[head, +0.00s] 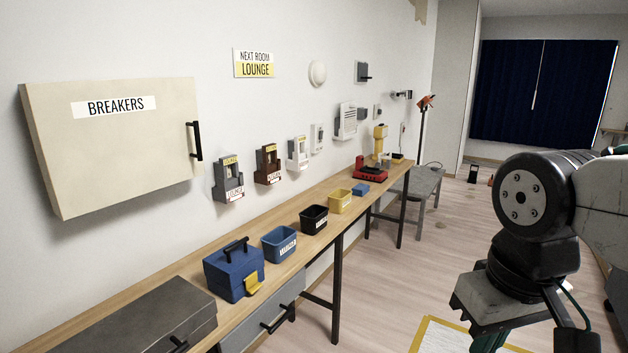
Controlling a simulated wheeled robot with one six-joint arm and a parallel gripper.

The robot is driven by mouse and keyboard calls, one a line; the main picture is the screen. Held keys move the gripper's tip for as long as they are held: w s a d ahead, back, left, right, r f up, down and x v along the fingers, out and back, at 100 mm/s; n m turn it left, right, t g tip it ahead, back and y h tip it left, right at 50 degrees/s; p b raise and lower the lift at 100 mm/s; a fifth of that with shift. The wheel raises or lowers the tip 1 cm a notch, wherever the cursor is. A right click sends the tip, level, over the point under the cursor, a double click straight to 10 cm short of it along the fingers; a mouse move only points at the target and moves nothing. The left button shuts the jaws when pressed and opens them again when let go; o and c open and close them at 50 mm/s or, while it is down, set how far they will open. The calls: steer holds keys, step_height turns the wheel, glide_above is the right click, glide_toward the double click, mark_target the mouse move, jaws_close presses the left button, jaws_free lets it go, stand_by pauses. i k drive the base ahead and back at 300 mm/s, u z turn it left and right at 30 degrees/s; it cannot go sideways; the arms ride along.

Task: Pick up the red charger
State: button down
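A red device with a dark front (371,171) sits on the far part of the wooden bench, beside a blue block. A dark red wall-mounted holder (268,165) hangs above the bench, between a grey one and a white one. Either could be the red charger; the labels are too small to tell. My gripper (532,342) is at the bottom right, over the floor and well away from both. Its fingers run off the lower edge, so their tips are hidden.
A grey bench (425,183) stands beyond. The floor (405,265) between bench and arm is clear.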

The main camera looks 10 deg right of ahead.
mark_target(366, 174)
steer(key=z, duration=0.35)
steer(key=i, duration=0.75)
steer(key=z, duration=1.05)
steer(key=i, duration=3.6)
steer(key=u, duration=1.3)
steer(key=i, duration=1.25)
steer(key=u, duration=0.9)
